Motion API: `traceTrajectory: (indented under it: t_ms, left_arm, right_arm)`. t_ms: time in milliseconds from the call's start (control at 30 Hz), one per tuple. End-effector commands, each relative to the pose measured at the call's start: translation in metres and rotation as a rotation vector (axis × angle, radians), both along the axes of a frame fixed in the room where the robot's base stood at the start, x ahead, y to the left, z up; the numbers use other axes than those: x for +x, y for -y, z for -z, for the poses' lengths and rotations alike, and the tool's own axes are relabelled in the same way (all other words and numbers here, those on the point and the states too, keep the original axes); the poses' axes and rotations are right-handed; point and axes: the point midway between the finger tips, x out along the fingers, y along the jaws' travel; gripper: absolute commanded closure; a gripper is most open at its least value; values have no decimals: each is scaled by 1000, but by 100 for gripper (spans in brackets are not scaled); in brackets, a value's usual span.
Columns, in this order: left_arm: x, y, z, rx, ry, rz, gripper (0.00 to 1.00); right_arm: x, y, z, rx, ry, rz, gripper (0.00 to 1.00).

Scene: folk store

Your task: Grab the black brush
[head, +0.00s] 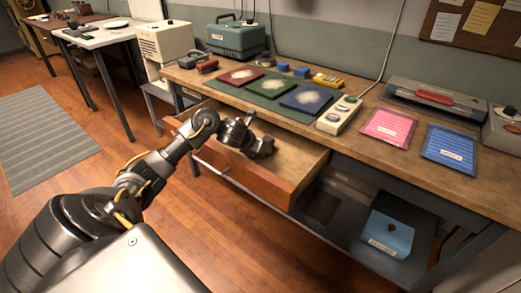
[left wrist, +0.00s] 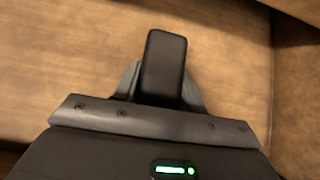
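My left arm reaches into the open wooden drawer (head: 290,158) under the workbench, and my left gripper (head: 262,148) is low inside it. In the left wrist view a black, round-ended bar (left wrist: 163,65) lies at the middle of the gripper, with grey finger-like parts on both sides. I cannot tell whether this bar is the black brush or part of the gripper. No separate black brush can be made out in the head view. My right gripper is out of view.
The drawer front (head: 244,172) and side walls surround my gripper. A blue box (head: 388,236) sits on the lower shelf. The floor to the left is mostly clear.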

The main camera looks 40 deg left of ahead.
Motion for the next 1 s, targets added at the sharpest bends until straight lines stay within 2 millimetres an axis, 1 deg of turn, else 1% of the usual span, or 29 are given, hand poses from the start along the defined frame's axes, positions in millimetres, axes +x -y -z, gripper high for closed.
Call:
traceTrajectory:
  t_ms: [33,100,133,367,500,567,600,667,767,933,967,1000]
  left_arm:
    - [0,0,0,0,0,0,72]
    - [0,0,0,0,0,0,81]
    - [0,0,0,0,1,0,83]
    - [0,0,-1,0,1,0,83]
    - [0,0,-9,2,2,1,83]
    - [0,-1,-17,4,3,1,83]
    - [1,-1,-24,4,5,1,83]
    - [1,-1,-37,4,6,1,83]
    - [-11,-18,-57,8,3,-2,83]
    - [-30,-45,-96,7,3,-3,83]
    - [-35,-53,-95,8,-2,-5,83]
    - [-41,-61,-98,8,-1,-5,83]
  right_arm:
    - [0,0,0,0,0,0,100]
    - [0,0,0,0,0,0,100]
    - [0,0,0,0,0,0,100]
    - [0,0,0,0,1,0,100]
    - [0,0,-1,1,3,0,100]
    - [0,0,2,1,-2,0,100]
    - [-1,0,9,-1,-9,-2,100]
    - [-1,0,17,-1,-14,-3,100]
    - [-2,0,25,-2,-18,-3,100]
    - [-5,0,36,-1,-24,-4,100]
    - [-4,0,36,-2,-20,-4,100]
    - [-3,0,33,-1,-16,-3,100]
